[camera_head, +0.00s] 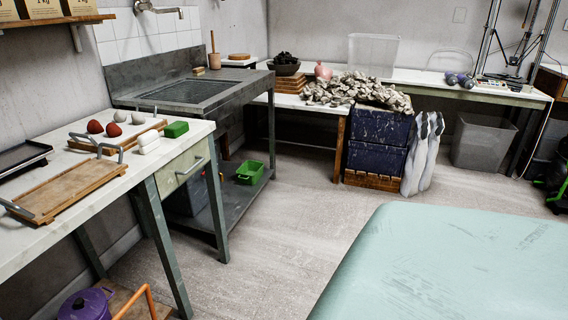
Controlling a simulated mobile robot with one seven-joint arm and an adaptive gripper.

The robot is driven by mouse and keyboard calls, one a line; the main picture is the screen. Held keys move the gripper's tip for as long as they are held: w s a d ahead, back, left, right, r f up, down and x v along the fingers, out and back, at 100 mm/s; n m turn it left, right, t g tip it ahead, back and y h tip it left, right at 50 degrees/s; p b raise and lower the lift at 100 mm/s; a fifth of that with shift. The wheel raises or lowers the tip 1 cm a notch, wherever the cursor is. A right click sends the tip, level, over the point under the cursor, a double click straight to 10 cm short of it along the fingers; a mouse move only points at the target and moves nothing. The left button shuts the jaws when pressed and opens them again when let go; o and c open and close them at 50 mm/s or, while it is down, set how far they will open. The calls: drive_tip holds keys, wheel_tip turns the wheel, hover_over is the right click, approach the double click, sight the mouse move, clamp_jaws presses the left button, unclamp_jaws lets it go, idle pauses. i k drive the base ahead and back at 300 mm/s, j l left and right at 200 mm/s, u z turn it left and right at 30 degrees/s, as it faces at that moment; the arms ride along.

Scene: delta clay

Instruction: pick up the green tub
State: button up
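A small green tub (249,172) with an open top and slotted-looking sides sits on the low grey shelf under the metal sink unit. It stands near the shelf's right end, and its front side is in plain view. A smaller green block-like item (176,129) lies on the left worktop, beside a white rounded item (149,142). My gripper is not in view, so its state and its distance from the tub do not show.
The sink unit (190,92) overhangs the low shelf (232,206), with legs at its corners. The left worktop (120,183) carries a wooden tray (70,187) and clay lumps. Blue crates (378,140) stand farther back. The floor (285,220) right of the shelf is clear.

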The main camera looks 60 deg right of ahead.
sight(250, 173)
drive_tip(key=z, duration=1.85)
drive_tip(key=i+z, duration=0.25)
drive_tip(key=i, duration=0.6)
drive_tip(key=i+j+z, duration=0.2)
drive_tip(key=i, duration=1.25)
drive_tip(key=i+u, duration=0.2)
drive_tip(key=i, duration=0.25)
drive_tip(key=i+l+u, duration=0.2)
drive_tip(key=i, duration=0.3)
drive_tip(key=i+u, duration=0.2)
drive_tip(key=i, duration=0.25)
drive_tip(key=i+l, duration=0.1)
drive_tip(key=i, duration=0.7)
drive_tip(key=l+u, duration=0.1)
drive_tip(key=u, duration=0.25)
drive_tip(key=k, duration=0.05)
